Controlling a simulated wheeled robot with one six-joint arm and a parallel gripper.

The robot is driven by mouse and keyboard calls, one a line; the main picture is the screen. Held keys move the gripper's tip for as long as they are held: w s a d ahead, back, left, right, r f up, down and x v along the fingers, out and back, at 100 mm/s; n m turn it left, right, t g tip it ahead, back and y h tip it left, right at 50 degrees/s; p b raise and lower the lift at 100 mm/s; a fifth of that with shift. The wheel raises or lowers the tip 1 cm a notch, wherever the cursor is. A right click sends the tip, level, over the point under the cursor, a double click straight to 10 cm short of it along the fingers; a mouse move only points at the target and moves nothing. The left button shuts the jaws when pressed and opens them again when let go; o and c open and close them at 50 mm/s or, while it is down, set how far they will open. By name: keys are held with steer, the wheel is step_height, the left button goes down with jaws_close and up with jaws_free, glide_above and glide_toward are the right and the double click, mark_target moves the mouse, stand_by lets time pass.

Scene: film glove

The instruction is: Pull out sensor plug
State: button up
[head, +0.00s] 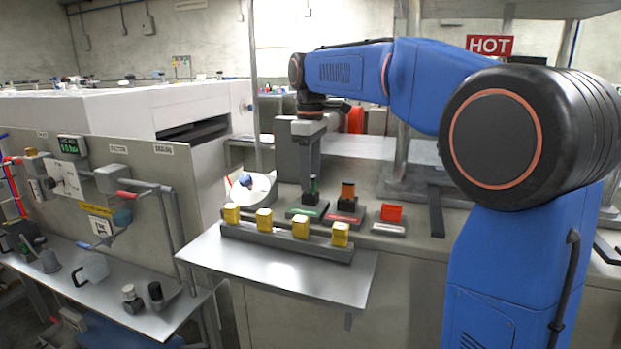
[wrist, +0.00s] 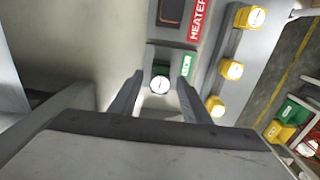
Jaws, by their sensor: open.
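The sensor plug (head: 314,190) is dark with a green part and stands upright in a small grey base with a green label (head: 306,212). In the wrist view the plug (wrist: 160,84) shows from above with a round white top. My gripper (head: 311,180) points down over it. In the wrist view my gripper (wrist: 160,90) is open, with one finger on each side of the plug. I see gaps between the plug and the fingers. The lower part of the plug is hidden in its base.
An orange-brown plug (head: 348,190) in a base labelled HEATER in red (wrist: 197,18) stands close to the right. A red block (head: 391,213) stands farther right. A grey rail (head: 270,240) with several yellow-capped pieces runs in front. The metal shelf (head: 275,275) before it is clear.

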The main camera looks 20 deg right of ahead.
steer(key=shift+f, duration=0.4)
jaws_close()
steer(key=shift+r, duration=0.5)
stand_by(0.4)
steer(key=shift+r, duration=2.15)
steer(key=shift+r, duration=0.1)
steer(key=shift+r, duration=1.4)
